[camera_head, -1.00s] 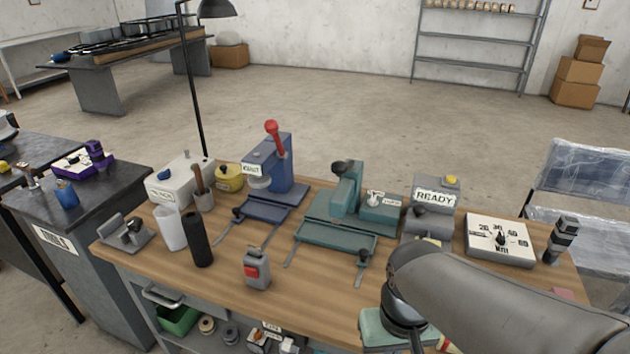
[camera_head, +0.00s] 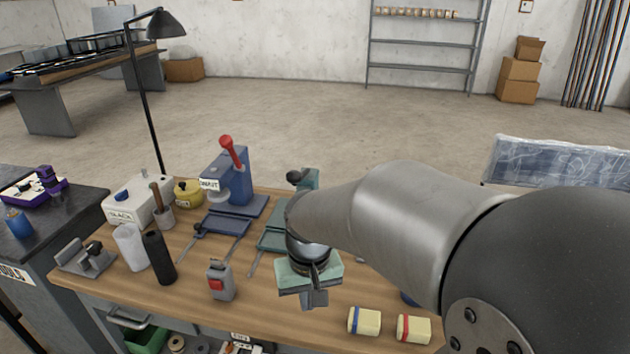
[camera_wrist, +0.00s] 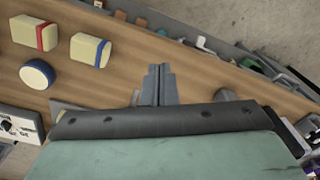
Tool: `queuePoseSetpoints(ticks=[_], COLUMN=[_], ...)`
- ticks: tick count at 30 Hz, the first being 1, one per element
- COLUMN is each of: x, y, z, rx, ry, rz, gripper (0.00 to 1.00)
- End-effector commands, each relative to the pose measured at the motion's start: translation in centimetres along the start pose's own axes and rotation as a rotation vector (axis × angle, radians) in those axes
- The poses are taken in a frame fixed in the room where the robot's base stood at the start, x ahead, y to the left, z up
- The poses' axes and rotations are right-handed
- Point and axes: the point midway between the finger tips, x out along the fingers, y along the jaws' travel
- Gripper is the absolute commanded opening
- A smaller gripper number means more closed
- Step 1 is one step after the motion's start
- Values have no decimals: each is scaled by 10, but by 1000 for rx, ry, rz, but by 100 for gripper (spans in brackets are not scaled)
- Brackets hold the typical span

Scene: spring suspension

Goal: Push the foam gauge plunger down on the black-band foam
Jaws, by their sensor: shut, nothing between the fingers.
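My gripper (camera_head: 314,298) is shut and empty, pointing down over the front middle of the workbench; its fingers also show in the wrist view (camera_wrist: 158,88). Cream foam blocks with a blue band (camera_head: 365,320) and a red band (camera_head: 413,329) lie at the front right, to the right of my gripper. They also show in the wrist view, blue (camera_wrist: 89,50) and red (camera_wrist: 33,37). I cannot make out a black-banded foam. The foam gauge and its plunger cannot be identified; my arm hides the right part of the bench.
A white box labelled BLACK (camera_head: 135,203), a blue press (camera_head: 228,180) with a red lever and a grey box with a red button (camera_head: 220,281) stand left of my gripper. A dial box (camera_wrist: 18,125) and a blue-banded round piece (camera_wrist: 37,74) show in the wrist view.

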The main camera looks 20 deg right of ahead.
Motion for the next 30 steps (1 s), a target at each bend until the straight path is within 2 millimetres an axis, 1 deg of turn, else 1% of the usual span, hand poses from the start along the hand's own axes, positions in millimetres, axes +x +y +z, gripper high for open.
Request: queuePoseSetpoints(ticks=[1, 2, 3, 5, 6, 8, 9, 11, 12, 15, 18, 22, 25, 30], x=[-8, -8, -9, -8, -7, -5, -5, -5, -6, -11, -18, -24, -26, -26], y=[15, 25, 41, 66, 85, 115, 135, 166, 187, 231, 260, 279, 284, 285], z=[-33, -52, -76, -110, -131, -161, -181, -208, -226, -265, -297, -322, -332, -334], rx=[66, 109, 162, 238, 285, 350, 388, 436, 461, 498, 502, 488, 479, 478], ry=[4, 10, 22, 41, 56, 81, 101, 134, 158, 224, 284, 338, 358, 365], rz=[18, 31, 54, 96, 131, 191, 236, 312, 366, 500, 610, 701, 733, 740], gripper=[0, 0, 0, 0, 0, 0, 0, 0, 0, 0, 0, 0, 0, 0])
